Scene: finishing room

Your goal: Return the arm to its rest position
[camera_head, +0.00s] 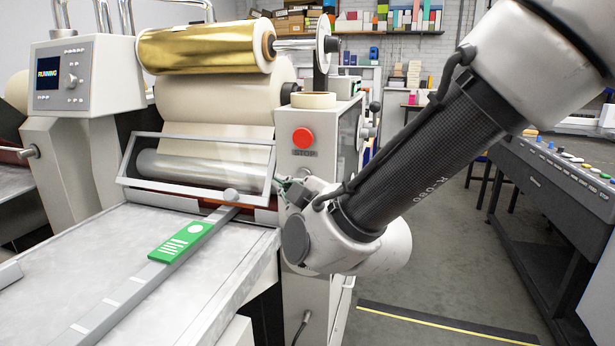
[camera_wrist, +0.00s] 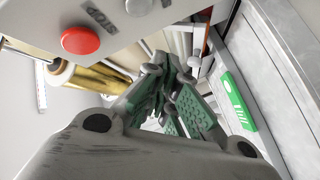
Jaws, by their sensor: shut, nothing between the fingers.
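My gripper (camera_head: 284,187) is at the end of my arm, beside the right end of the machine's clear guard (camera_head: 200,170). In the head view it is small and partly hidden by my wrist. In the wrist view my gripper (camera_wrist: 168,80) shows its dark fingers with green pads, shut with nothing held between them. My arm reaches in from the upper right, with its wrist low beside the machine's right housing. I cannot tell whether the gripper touches the guard.
The red stop button (camera_head: 302,138) is on the housing just above my wrist. A green card (camera_head: 181,241) lies on the feed table's guide bar (camera_head: 130,290). A gold foil roll (camera_head: 205,47) sits above. The screen (camera_head: 47,73) reads "RUNNING". A console (camera_head: 560,190) stands right; floor between is clear.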

